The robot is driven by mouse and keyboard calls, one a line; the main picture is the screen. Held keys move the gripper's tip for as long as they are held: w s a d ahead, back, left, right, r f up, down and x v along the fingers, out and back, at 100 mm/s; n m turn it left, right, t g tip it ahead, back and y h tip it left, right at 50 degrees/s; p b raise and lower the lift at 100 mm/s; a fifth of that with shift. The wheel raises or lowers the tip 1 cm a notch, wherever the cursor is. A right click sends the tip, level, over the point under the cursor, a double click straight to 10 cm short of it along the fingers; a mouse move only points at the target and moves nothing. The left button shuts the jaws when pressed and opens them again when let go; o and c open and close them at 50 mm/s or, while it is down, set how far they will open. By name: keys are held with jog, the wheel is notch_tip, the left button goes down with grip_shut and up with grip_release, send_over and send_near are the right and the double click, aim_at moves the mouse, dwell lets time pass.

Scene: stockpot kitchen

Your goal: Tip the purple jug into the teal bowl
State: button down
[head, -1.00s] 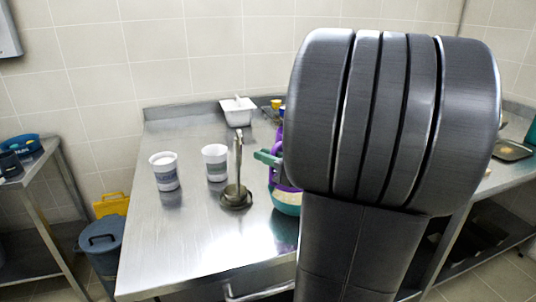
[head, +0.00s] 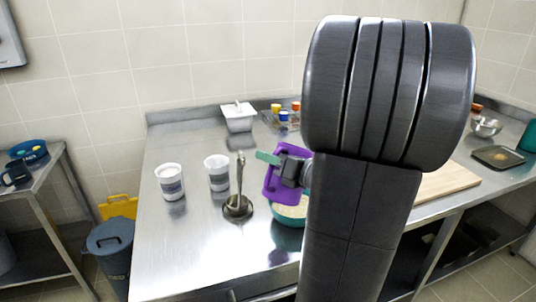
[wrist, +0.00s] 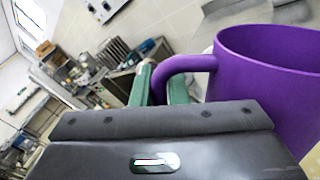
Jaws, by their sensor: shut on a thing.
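The purple jug (head: 285,180) is tilted in the head view, held just above the teal bowl (head: 288,220). The bowl stands on the steel table with pale contents showing inside, partly hidden by the jug and my arm. My gripper (wrist: 163,88) is shut on the jug's handle with its green fingers. The jug (wrist: 262,80) fills the right of the wrist view, its rim towards the top; its inside is mostly hidden. In the head view my arm covers part of my gripper (head: 272,160).
A metal ladle-like stand (head: 239,205) is left of the bowl, with two white cups (head: 170,182) farther left. A white container (head: 239,117) and small coloured jars (head: 285,115) stand at the back. A cutting board (head: 447,182) lies right of my arm. The table's front left is clear.

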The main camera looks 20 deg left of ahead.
jog(key=w+r+m+p, duration=0.1)
jog(key=p, duration=0.1)
jog(key=w+r+m+p, duration=0.1)
jog(key=m+p, duration=0.1)
jog(key=shift+d+r, duration=0.15)
jog(key=shift+d, duration=0.25)
jog(key=w+m+p, duration=0.1)
jog(key=w+d+m+p, duration=0.1)
jog(key=m, duration=0.1)
jog(key=w+m+p, duration=0.1)
jog(key=w, duration=0.1)
jog(key=shift+d+p, duration=0.3)
jog(key=shift+p, duration=0.1)
jog(key=w+f+m+p, duration=0.1)
jog(key=w+d+f+m+p, duration=0.1)
jog(key=w+m+p, duration=0.1)
jog(key=w+m, duration=0.1)
jog(key=shift+w+d+f, duration=0.1)
jog(key=shift+d+f, duration=0.25)
jog(key=shift+f, duration=0.05)
jog(key=w+d+m, duration=0.3)
jog(key=w+m, duration=0.3)
jog(key=w, duration=0.2)
jog(key=shift+w+d, duration=0.2)
jog(key=shift+w, duration=0.05)
dwell(1.6)
